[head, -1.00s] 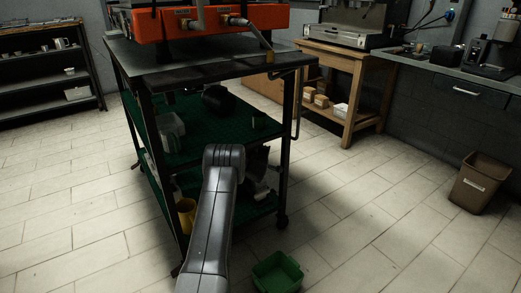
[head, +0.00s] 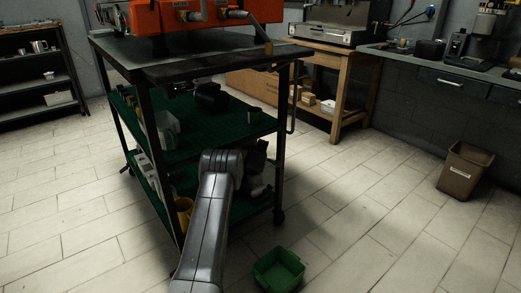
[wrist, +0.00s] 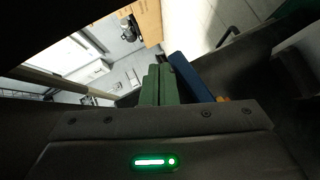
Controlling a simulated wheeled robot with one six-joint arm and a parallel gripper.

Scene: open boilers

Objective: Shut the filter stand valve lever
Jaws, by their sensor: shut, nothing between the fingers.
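My gripper shows in the wrist view as two green fingers (wrist: 159,84) side by side, shut and empty. A blue bar (wrist: 188,74) stands close to their right, tilted, with a small orange-yellow part near its lower end. It may be the valve lever; I cannot tell for sure, nor whether the fingers touch it. In the head view my arm reaches to the cart's lower right side, and the fingers are hidden behind it. No filter stand can be made out clearly there.
A dark cart (head: 150,75) with green shelves carries an orange machine (head: 205,14). A green tray (head: 278,270) lies on the floor right of my arm. A brown bin (head: 465,171) stands at the right below the counter. The tiled floor between them is clear.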

